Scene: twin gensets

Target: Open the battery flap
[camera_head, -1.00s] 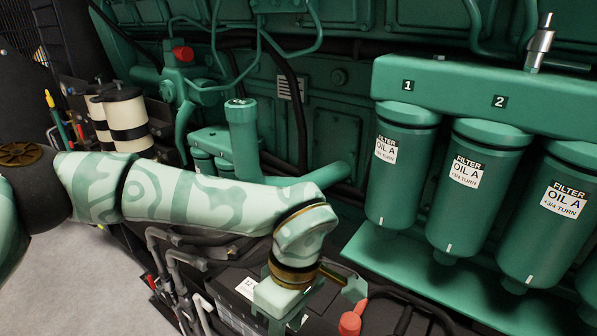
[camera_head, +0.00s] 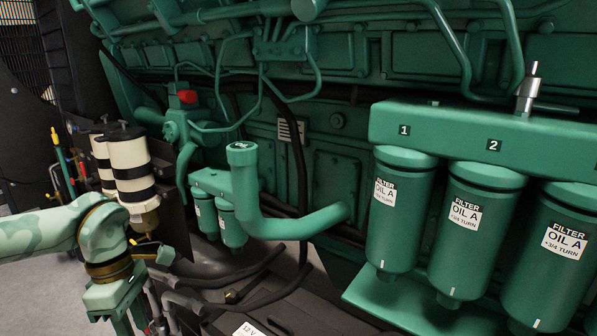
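My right gripper is not in view.
Green oil filters (camera_head: 397,215) hang under a manifold at the right, above a green tray (camera_head: 380,300). A green filler pipe (camera_head: 245,185) stands behind the battery area. Cream and black canisters (camera_head: 130,165) and dark hoses (camera_head: 235,280) are near my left arm.

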